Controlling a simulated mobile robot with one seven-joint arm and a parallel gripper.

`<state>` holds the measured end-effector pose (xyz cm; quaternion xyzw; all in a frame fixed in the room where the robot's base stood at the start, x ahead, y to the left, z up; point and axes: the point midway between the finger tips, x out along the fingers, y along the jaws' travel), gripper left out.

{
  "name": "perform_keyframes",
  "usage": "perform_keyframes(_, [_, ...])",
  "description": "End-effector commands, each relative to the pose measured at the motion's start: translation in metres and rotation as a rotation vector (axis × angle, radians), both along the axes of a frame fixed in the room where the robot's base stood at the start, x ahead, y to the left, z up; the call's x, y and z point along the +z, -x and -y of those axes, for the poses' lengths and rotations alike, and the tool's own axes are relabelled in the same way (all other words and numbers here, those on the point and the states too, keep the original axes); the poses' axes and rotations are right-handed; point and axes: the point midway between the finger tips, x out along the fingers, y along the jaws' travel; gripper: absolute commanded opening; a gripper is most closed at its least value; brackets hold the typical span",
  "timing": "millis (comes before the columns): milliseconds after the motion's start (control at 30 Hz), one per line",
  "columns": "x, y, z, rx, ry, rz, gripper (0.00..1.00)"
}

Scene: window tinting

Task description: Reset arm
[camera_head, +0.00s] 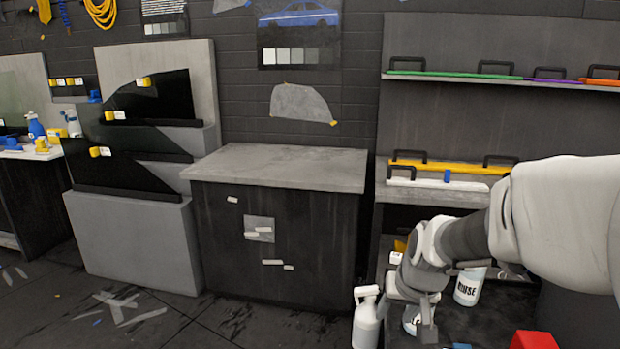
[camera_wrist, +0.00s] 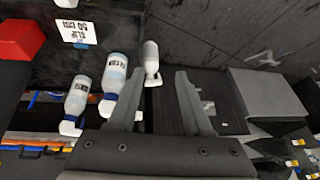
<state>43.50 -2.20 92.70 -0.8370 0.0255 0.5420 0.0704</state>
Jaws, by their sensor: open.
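My arm reaches in from the right in the camera_head view, bent downward over the dark bottle bench (camera_head: 490,325). My gripper (camera_head: 428,328) points down there, near the bottles. In the wrist view its two fingers (camera_wrist: 161,74) are spread apart with nothing held between them. A white spray bottle (camera_head: 366,320) stands just left of the gripper. A bottle labelled RINSE (camera_head: 468,287) stands behind it to the right. Another bottle (camera_head: 411,319) is partly hidden by the gripper. The wrist view shows several bottles, one (camera_wrist: 114,75) beside the left finger.
A red box (camera_head: 534,340) sits at the front right of the bench. A shelf unit (camera_head: 455,115) with coloured squeegee-like bars stands behind. A grey-topped cabinet (camera_head: 280,168) is in the middle, its top clear. Dark film panels (camera_head: 150,100) lean on stepped grey stands at left.

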Motion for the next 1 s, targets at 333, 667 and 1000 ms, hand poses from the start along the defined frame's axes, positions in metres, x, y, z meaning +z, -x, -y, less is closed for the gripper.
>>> perform_keyframes(333, [0.068,0.092,-0.019,0.077,0.010,0.044,0.50])
perform_keyframes(667, [0.090,0.171,-0.023,0.113,0.074,0.069,0.50])
perform_keyframes(1000, [0.151,0.189,-0.022,0.116,0.096,0.069,0.50])
